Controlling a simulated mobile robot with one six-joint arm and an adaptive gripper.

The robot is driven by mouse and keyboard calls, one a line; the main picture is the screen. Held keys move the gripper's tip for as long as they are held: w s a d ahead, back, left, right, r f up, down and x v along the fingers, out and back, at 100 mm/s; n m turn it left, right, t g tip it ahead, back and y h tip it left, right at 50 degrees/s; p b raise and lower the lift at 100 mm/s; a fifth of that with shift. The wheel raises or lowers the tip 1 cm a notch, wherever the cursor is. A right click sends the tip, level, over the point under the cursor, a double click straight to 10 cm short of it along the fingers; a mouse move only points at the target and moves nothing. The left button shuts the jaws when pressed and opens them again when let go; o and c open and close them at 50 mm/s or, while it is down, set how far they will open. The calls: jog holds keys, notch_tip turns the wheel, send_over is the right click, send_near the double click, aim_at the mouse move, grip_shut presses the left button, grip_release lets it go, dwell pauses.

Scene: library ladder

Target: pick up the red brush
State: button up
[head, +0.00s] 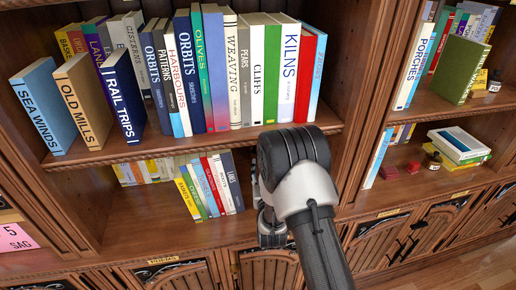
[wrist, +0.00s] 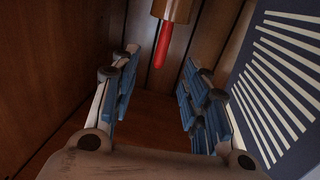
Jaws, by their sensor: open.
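The red brush shows in the wrist view as a slim red handle (wrist: 163,46) with a tan-brown block (wrist: 173,10) at its upper end, cut by the top edge. My gripper (wrist: 159,62) is open, with one blue-padded finger on each side of the picture. The handle appears between the fingertips, seemingly beyond them; I see no contact. In the head view my gripper (head: 266,205) reaches into the lower shelf bay, largely hidden by my wrist. I cannot make out the brush in that view.
A dark blue panel with pale stripes (wrist: 278,85) stands close on the right in the wrist view; a wooden wall (wrist: 60,70) is on the left. In the head view, leaning books (head: 208,187) stand left of my gripper, under the upper shelf board (head: 200,143).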

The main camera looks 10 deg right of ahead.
jog(key=w+b, duration=0.1)
jog(key=w, duration=0.4)
jog(key=w+b, duration=0.2)
jog(key=w, duration=0.3)
jog(key=w+b, duration=0.1)
jog(key=w, duration=0.4)
jog(key=shift+w+d, duration=0.2)
jog(key=shift+d, duration=0.15)
jog(key=shift+w+r+b, duration=0.15)
jog(key=shift+w+b, duration=0.15)
jog(key=shift+w, duration=0.05)
jog(key=shift+c, duration=0.4)
grip_shut()
